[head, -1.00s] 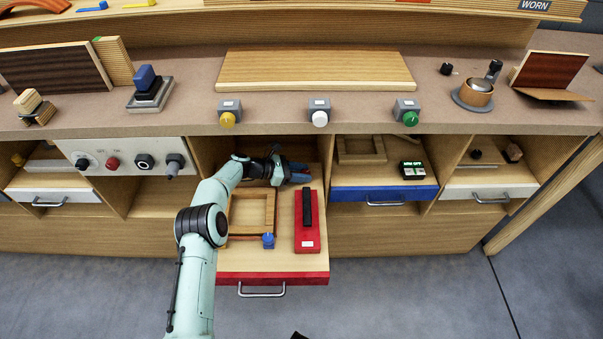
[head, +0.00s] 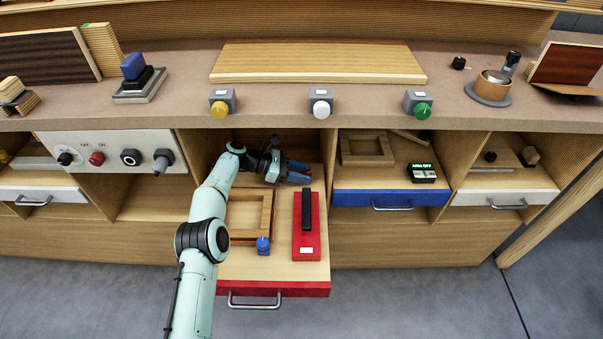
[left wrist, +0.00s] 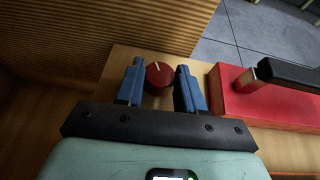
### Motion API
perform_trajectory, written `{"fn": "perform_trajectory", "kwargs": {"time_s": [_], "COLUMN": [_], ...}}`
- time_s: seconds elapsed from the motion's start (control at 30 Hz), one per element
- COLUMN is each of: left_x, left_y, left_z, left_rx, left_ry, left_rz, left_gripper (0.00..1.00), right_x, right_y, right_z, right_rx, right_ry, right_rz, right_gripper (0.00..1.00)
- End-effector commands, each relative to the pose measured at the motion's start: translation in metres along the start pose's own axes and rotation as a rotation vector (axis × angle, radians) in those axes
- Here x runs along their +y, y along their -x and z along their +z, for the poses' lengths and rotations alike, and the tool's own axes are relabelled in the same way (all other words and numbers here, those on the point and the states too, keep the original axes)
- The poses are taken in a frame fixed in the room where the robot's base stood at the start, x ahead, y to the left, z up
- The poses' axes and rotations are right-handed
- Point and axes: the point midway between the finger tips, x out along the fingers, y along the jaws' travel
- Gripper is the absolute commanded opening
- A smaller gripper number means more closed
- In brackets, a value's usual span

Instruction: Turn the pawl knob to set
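A round red knob with a white line (left wrist: 159,78) stands on the wood of the open red-fronted drawer, beside the red block. I take it for the pawl knob, though no label shows. My left gripper (left wrist: 160,86) has its two blue fingers apart, one on each side of the knob. Whether they touch it I cannot tell. In the head view the left gripper (head: 298,172) is at the back of the drawer, fingers pointing right, and hides the knob. My right gripper is not in view.
The drawer (head: 310,270) also holds a wooden frame (head: 268,215), a small blue knob (head: 263,245) and a red block with a black bar (head: 306,235). The countertop is above the drawer. A blue-fronted drawer (head: 350,198) is to the right.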

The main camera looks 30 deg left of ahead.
Motion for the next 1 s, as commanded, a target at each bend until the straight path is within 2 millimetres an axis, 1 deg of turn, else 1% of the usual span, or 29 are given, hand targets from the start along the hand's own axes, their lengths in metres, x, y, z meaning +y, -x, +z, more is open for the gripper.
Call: {"fn": "perform_trajectory", "kwargs": {"time_s": [0.03,0.07,0.33,0.43,0.8,0.9,1.0], "left_x": [-0.001,-0.001,0.000,0.000,0.000,0.000,0.000], "left_y": [0.000,0.000,0.001,0.006,0.063,0.071,0.075], "left_z": [-0.001,-0.001,0.000,0.000,-0.001,-0.001,-0.001], "left_rx": [0.002,0.002,0.000,0.000,0.001,0.001,0.001], "left_ry": [0.002,0.002,0.001,0.000,0.000,0.001,0.002], "left_rz": [-0.002,-0.002,0.000,0.001,0.002,0.000,0.000], "left_gripper": [0.54,0.62,0.62,0.62,0.62,0.62,0.62], "right_x": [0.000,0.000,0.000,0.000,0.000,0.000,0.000], "right_y": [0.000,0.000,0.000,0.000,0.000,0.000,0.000], "right_z": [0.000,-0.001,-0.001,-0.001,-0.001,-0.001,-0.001], "right_rx": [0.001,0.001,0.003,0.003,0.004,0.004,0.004], "right_ry": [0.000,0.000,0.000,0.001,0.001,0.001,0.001], "right_rz": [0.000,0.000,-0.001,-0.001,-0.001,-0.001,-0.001], "right_gripper": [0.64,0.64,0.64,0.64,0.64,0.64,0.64]}}
